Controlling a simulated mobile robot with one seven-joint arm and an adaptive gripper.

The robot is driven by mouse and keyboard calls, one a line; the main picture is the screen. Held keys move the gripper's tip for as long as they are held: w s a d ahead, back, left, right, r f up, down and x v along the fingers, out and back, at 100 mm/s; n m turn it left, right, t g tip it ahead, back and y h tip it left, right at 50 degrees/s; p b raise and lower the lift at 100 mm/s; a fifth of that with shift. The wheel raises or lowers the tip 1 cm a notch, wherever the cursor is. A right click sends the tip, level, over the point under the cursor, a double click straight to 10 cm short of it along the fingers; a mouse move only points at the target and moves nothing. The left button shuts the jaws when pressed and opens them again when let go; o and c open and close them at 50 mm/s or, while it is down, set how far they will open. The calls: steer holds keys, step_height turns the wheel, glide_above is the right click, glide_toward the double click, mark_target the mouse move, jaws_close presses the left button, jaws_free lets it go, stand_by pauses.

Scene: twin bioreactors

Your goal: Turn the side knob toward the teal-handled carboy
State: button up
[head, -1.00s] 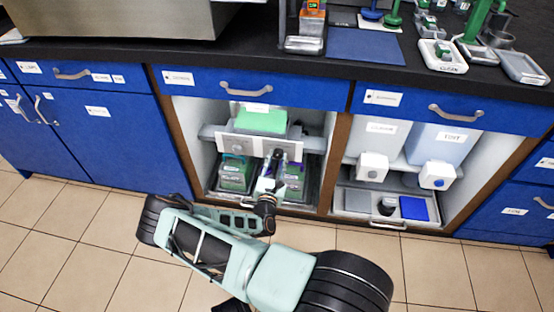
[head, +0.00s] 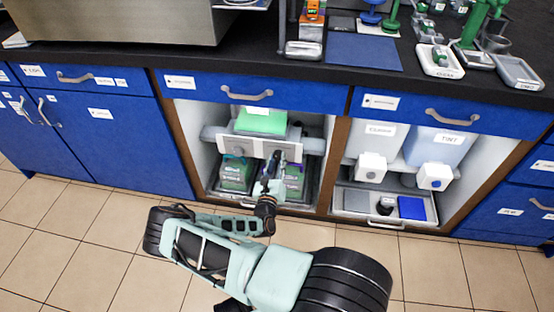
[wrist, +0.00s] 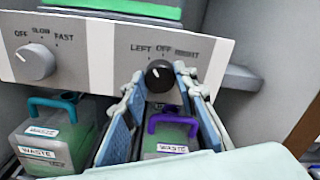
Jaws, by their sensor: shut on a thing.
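The side knob (wrist: 159,76) is black and sits on the pale panel (wrist: 98,60) under the words LEFT, OFF and RIGHT. A small pale mark shows near its upper left. My gripper (wrist: 161,82) has its blue-padded fingers on either side of the knob, shut on it. In the head view my gripper (head: 275,160) reaches into the open cabinet bay and hides the knob. The teal-handled carboy (wrist: 40,150), labelled WASTE, stands below the panel at left. The purple-handled carboy (wrist: 168,142) stands below the knob, partly hidden by the fingers.
A grey knob (wrist: 35,62) marked OFF, SLOW and FAST is on the panel's left. A green-filled vessel (head: 262,122) sits above the panel. The right bay holds two tapped containers (head: 437,150) over a tray (head: 356,203). Wooden posts (head: 337,165) bound the bay.

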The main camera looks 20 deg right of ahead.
steer(key=shift+n, duration=1)
steer(key=o, duration=1.1)
steer(key=shift+o, duration=0.2)
step_height(320, 180, up, 10)
